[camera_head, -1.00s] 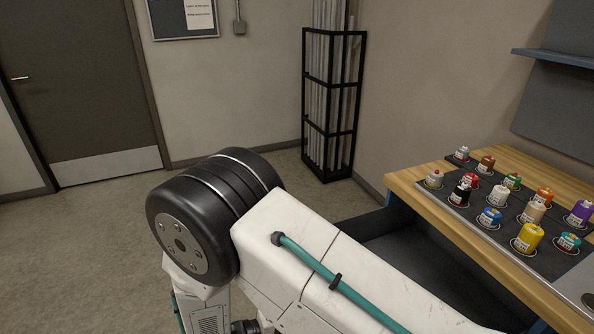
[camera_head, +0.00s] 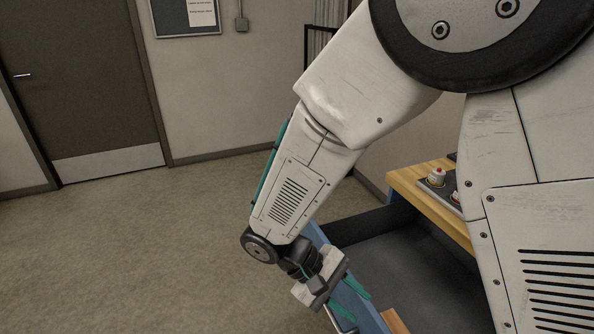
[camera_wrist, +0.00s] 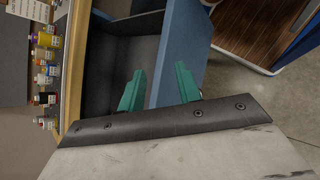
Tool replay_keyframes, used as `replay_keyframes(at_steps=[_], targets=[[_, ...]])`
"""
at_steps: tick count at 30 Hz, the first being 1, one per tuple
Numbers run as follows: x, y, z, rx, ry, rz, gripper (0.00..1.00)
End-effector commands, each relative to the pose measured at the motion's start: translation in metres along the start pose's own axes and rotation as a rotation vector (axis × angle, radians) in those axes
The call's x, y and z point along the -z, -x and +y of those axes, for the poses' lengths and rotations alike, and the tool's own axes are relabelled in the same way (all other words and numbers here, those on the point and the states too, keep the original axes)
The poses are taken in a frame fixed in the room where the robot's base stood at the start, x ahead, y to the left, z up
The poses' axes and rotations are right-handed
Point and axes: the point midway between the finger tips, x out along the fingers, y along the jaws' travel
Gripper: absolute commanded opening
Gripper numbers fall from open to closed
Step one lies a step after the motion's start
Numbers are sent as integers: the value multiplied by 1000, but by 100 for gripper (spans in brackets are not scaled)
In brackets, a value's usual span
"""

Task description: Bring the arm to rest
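My arm crosses the right half of the head view, bent at the elbow, with its forearm slanting down to the left. My gripper (camera_head: 349,301) is at the low end of the forearm, in front of the bench's blue edge. The arm hides much of the bench in the head view.
The bench's wooden top (camera_head: 430,203) carries small jars (camera_head: 437,177); more jars (camera_wrist: 47,54) line the left of the wrist view. A dark recess (camera_head: 390,270) lies beside my gripper. A black rack (camera_head: 316,42) is partly hidden. Floor at left (camera_head: 120,250) is clear.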

Motion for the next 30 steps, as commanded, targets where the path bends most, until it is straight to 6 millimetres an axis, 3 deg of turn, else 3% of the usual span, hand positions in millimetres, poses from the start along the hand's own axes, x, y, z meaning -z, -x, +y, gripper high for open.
replay_keyframes(at_steps=[12, 30], targets=[[-85, 7, 59, 356, -44, 157, 34], [-193, -6, 104, 668, -343, 489, 34]])
